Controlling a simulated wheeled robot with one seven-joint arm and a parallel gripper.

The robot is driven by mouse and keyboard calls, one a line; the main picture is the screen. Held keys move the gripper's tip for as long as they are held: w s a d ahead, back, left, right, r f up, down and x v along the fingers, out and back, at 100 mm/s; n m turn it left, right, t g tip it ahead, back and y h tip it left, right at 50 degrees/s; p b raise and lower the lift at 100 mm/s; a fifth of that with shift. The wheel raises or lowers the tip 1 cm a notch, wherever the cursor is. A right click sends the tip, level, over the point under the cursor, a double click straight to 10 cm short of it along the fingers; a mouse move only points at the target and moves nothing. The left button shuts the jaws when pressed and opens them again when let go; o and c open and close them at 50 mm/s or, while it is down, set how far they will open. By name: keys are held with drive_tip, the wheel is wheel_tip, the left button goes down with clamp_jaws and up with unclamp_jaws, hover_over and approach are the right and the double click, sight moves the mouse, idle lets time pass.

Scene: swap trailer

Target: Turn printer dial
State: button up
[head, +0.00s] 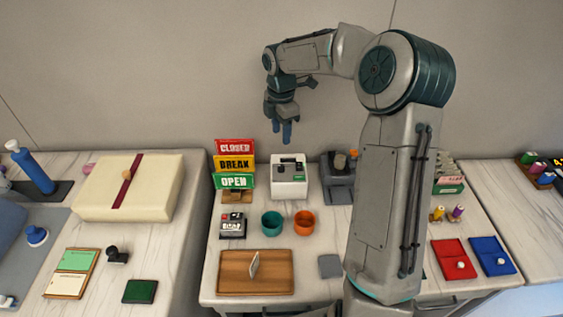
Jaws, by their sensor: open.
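A white boxy device (289,190) with a dark slot and top stands at the back of the middle counter. It looks like the printer, but it is too small to make out a dial on it. My gripper (283,133), with blue fingers pointing down, hangs above the back of this device, apart from it. The gripper is open and nothing shows between its fingers.
Signs (234,164) stand left of the white device and a dark grey machine (338,187) right of it. A teal cup (271,223) and an orange cup (304,222) stand in front. A wooden tray (230,286) lies nearer. My arm hides part of the counter's right.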

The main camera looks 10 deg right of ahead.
sight(281, 166)
wheel_tip(281, 166, down, 13)
idle(0.3)
clamp_jaws()
